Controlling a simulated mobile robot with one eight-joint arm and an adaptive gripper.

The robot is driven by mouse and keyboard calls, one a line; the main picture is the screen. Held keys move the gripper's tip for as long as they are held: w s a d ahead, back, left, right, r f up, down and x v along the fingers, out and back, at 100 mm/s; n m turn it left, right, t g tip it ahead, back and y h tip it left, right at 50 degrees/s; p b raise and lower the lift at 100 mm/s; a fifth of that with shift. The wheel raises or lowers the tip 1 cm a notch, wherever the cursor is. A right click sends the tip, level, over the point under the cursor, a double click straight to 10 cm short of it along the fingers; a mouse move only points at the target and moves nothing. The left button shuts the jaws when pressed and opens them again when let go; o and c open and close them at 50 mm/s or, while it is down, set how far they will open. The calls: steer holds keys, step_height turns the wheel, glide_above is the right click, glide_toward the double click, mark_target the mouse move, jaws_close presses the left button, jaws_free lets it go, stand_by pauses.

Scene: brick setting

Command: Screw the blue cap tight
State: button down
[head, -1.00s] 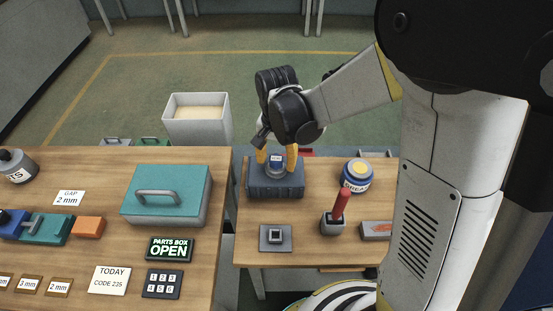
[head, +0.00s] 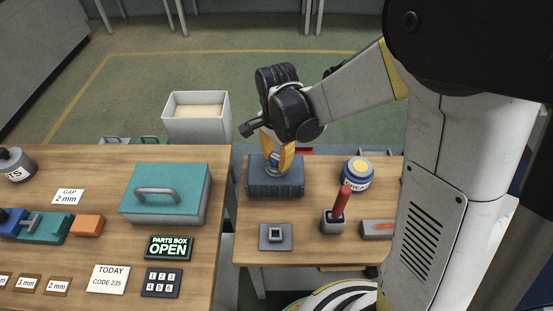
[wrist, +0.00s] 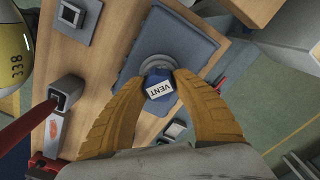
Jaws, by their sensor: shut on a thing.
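The blue cap (wrist: 158,87) carries a white label reading VENT. It sits over a round grey fitting (wrist: 157,62) on a dark blue-grey block (head: 262,187) on the right-hand table. My gripper (wrist: 160,90) has its two yellow fingers shut on the cap, one on each side. In the head view my gripper (head: 277,160) points down over the block, and its fingers hide most of the cap. I cannot tell how far down the cap is threaded.
On the same table are a grey square plate (head: 264,243), a red-handled tool in a holder (head: 333,226), a round jar (head: 357,175) and a grey box (head: 377,229). The left table holds a teal-lidded box (head: 187,184). A white bin (head: 197,140) stands behind.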

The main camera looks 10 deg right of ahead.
steer(key=shift+m, duration=0.4)
steer(key=m, duration=0.4)
steer(key=shift+s+f+m, duration=0.1)
steer(key=shift+m, duration=1.3)
steer(key=m+b, duration=0.1)
steer(key=m, duration=0.3)
steer(key=shift+s+m, duration=0.1)
steer(key=shift+m, duration=0.2)
steer(key=c, duration=0.5)
jaws_free()
steer(key=shift+c, duration=0.2)
steer(key=shift+r, duration=0.2)
